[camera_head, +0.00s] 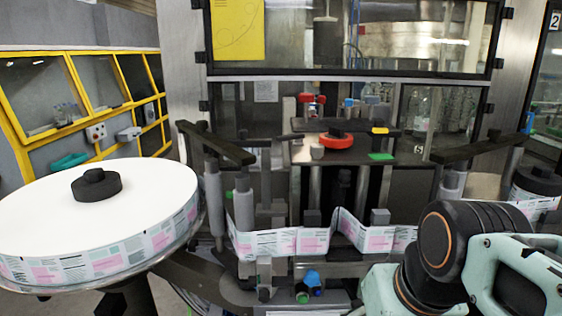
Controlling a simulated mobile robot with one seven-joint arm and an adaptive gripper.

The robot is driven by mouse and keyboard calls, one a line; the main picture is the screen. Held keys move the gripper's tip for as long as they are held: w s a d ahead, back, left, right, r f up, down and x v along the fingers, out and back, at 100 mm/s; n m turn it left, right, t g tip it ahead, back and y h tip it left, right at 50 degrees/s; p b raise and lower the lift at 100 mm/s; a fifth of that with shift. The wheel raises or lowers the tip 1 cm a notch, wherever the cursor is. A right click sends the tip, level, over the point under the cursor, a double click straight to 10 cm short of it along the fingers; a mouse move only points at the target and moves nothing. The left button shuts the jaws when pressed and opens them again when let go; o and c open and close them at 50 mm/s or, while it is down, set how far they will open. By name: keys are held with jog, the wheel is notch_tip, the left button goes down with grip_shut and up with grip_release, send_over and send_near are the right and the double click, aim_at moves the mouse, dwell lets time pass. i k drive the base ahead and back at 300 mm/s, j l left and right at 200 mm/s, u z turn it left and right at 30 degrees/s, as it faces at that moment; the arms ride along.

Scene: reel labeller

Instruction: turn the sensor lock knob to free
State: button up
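The labeller stands in front of me, and I cannot tell for certain which of its parts is the sensor lock knob. A red knob (312,99) sits at the top of the central unit. A red ring-shaped part (337,141) lies just below it. A small yellow part (380,131) and a green part (381,156) are to their right. Low at the front are a blue knob (312,278) and a green button (302,297). No lock marking is readable. My arm's dark and pale green links fill the bottom right corner. My gripper's fingers are not visible.
A large white label reel (95,212) with a black hub takes up the left. Its printed label strip (270,243) runs across the front of the machine. Black guide arms (215,142) stick out at left and right. A glazed guard (350,40) stands behind.

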aim_at(263, 296)
jog(key=u, duration=0.75)
jog(key=i+l, duration=0.05)
